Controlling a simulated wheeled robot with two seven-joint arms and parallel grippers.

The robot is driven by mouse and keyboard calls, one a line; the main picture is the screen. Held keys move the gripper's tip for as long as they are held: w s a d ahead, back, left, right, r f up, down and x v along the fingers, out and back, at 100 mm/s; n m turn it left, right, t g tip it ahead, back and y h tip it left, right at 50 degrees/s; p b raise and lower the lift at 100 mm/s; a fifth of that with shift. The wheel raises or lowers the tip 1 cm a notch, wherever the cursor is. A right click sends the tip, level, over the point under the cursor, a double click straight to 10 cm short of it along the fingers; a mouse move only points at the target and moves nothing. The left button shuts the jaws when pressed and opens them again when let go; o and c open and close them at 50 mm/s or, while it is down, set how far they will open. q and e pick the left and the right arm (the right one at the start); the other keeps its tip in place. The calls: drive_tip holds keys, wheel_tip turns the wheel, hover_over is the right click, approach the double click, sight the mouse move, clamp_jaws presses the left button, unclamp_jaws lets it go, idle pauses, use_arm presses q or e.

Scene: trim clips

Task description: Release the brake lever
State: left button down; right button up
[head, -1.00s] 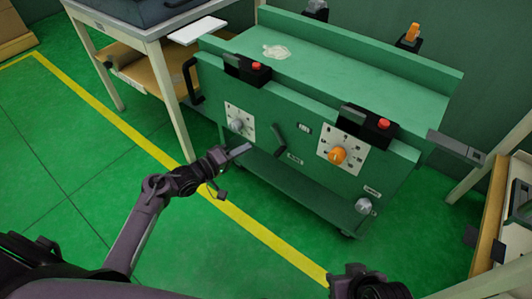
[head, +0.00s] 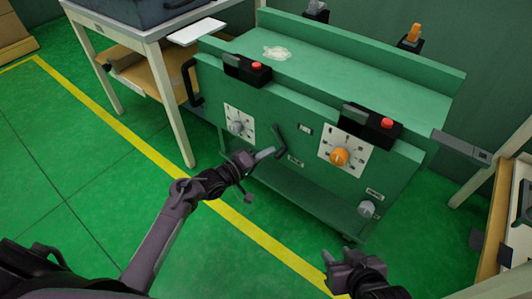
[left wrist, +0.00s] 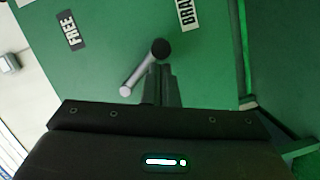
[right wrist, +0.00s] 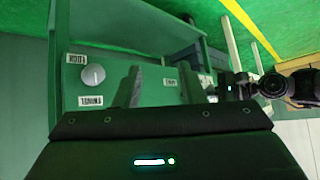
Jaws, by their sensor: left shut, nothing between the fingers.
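The brake lever (head: 279,141) is a small dark lever on the front panel of the green machine (head: 270,185). In the left wrist view the lever (left wrist: 141,72) shows as a grey rod with a round black end, slanting between the FREE label (left wrist: 71,31) and the partly cut-off BRAKE label (left wrist: 188,13). My left gripper (head: 266,153) is shut and empty, its fingertips close beside the lever. In the left wrist view the fingertips (left wrist: 162,84) overlap the rod; I cannot tell whether they touch. My right gripper (head: 341,262) is open and empty, low in front of the machine.
The panel also carries an orange knob (head: 339,157), a grey dial (head: 236,127), a lower right knob (head: 366,209) and two red buttons (head: 257,68) (head: 387,123). A white-legged table (head: 180,125) stands at the left. The floor in front is clear.

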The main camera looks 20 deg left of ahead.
use_arm(q)
drive_tip(key=shift+d+r+n+p, duration=0.1)
drive_tip(key=shift+d+n+p, duration=0.05)
drive_tip(key=shift+n+p, duration=0.3)
use_arm(e)
drive_tip(key=s+f+g, duration=0.1)
drive_tip(key=s, duration=0.1)
drive_tip(key=s+d+f+g+h, duration=0.1)
drive_tip(key=s+f, duration=0.1)
drive_tip(key=shift+d, duration=0.15)
